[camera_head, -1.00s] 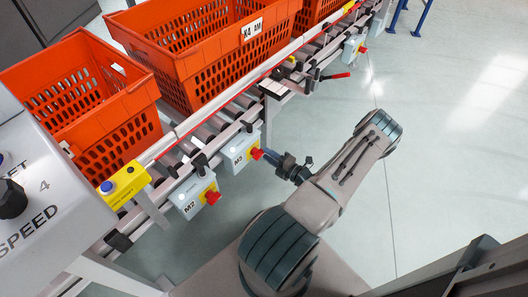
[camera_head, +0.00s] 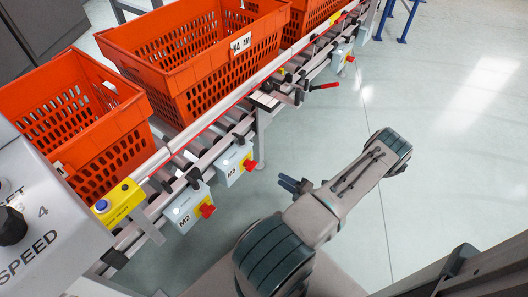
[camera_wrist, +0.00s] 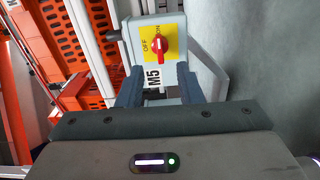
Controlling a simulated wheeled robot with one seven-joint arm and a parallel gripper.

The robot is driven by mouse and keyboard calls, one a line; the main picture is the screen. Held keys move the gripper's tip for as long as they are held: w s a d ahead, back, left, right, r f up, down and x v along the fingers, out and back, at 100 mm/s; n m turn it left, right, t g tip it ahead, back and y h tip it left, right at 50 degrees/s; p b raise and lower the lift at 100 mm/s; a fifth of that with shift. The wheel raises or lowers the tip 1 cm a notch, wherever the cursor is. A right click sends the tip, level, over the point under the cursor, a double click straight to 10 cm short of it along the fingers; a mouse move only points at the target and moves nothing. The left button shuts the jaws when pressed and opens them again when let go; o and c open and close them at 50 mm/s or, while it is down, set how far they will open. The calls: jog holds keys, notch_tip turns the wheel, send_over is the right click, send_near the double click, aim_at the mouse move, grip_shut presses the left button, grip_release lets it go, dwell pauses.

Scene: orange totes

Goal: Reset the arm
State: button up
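My arm is folded, with its elbow out over the floor on the right. My gripper (camera_head: 284,183) is partly hidden behind my forearm in the head view, a little right of a grey switch box (camera_head: 236,160) with a red knob. In the wrist view, my gripper's two dark fingers (camera_wrist: 160,84) stand apart with nothing held between them. Beyond them is a switch box (camera_wrist: 160,45) with a red knob on a yellow plate, its label seeming to read M5. The gripper looks apart from the box.
A roller conveyor (camera_head: 217,150) runs diagonally, carrying orange totes (camera_head: 66,125), including a larger one (camera_head: 195,60). Another switch box (camera_head: 185,208), marked M2, hangs on its side. A grey speed control panel (camera_head: 45,215) stands at the left. Open floor (camera_head: 430,150) lies to the right.

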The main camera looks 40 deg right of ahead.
jog(key=shift+r, duration=0.1)
jog(key=w+a+r+n+g+y+p, duration=0.25)
jog(key=a+r+n+g+p, duration=0.2)
jog(key=r+n, duration=0.6)
jog(key=w+a+r+n+g+y+p, duration=0.25)
jog(key=a+r+n+g, duration=0.45)
jog(key=r, duration=0.6)
jog(key=w+a+r+n+g+y+p, duration=0.2)
jog(key=w+a+r+n+g+p, duration=0.25)
jog(key=r+n, duration=0.65)
jog(key=s+a+r+n+h+p, duration=0.3)
jog(key=r+n, duration=0.4)
jog(key=r, duration=0.3)
jog(key=s+a+r+n+h+p, duration=0.3)
jog(key=r+n, duration=0.5)
jog(key=r, duration=0.3)
jog(key=s+a+r+n+t+h+p, duration=0.1)
jog(key=s+a+r+n+h+p, duration=0.2)
jog(key=a+r+n+p, duration=0.4)
notch_tip(320, 180, up, 4)
jog(key=shift+s+a+r+n+h, duration=0.15)
jog(key=shift+s+a+n+h, duration=0.25)
jog(key=shift+a+n+h, duration=0.35)
